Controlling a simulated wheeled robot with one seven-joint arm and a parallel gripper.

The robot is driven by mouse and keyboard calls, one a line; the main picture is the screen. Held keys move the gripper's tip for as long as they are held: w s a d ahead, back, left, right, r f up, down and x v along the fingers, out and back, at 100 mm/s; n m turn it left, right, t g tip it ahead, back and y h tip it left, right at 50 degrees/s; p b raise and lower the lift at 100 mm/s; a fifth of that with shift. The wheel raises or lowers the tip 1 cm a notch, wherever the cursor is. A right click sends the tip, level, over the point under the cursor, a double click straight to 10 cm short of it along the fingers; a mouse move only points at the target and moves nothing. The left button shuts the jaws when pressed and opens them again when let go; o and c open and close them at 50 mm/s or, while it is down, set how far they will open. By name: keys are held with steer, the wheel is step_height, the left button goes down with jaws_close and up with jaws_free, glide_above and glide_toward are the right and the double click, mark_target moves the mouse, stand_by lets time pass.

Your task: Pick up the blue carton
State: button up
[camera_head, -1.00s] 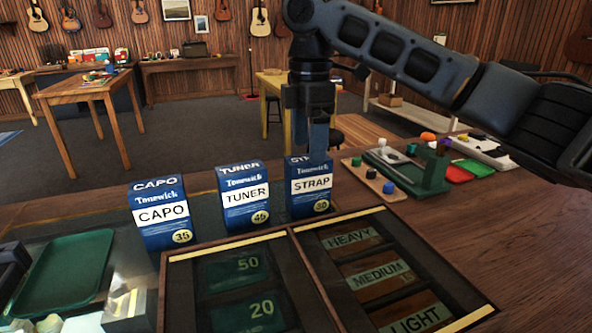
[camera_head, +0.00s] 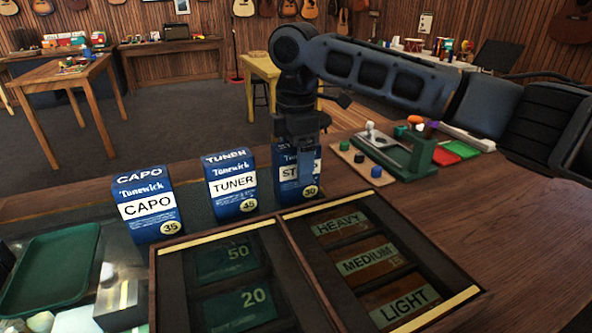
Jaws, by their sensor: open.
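Three blue and white cartons stand upright in a row on the counter. The left one is labelled CAPO 35 (camera_head: 147,205), the middle one TUNER 45 (camera_head: 231,186), and the right one STRAP 30 (camera_head: 286,182). My gripper (camera_head: 304,165) hangs pointing down in front of the STRAP carton in the picture and covers part of its label. Its fingers overlap the carton's right half. It is open; I cannot tell whether the fingers touch the carton or stand on both sides of it.
A dark wooden tray with 50 and 20 compartments (camera_head: 160,290) and a HEAVY, MEDIUM, LIGHT tray (camera_head: 472,297) lie in front of the cartons. A green tray (camera_head: 62,268) is at left. A green stand (camera_head: 421,160) and small blocks are at right. The counter's right front is clear.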

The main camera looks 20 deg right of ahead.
steer(key=shift+c, duration=0.2)
steer(key=c, duration=1)
steer(key=shift+c, duration=0.4)
steer(key=shift+r, duration=0.15)
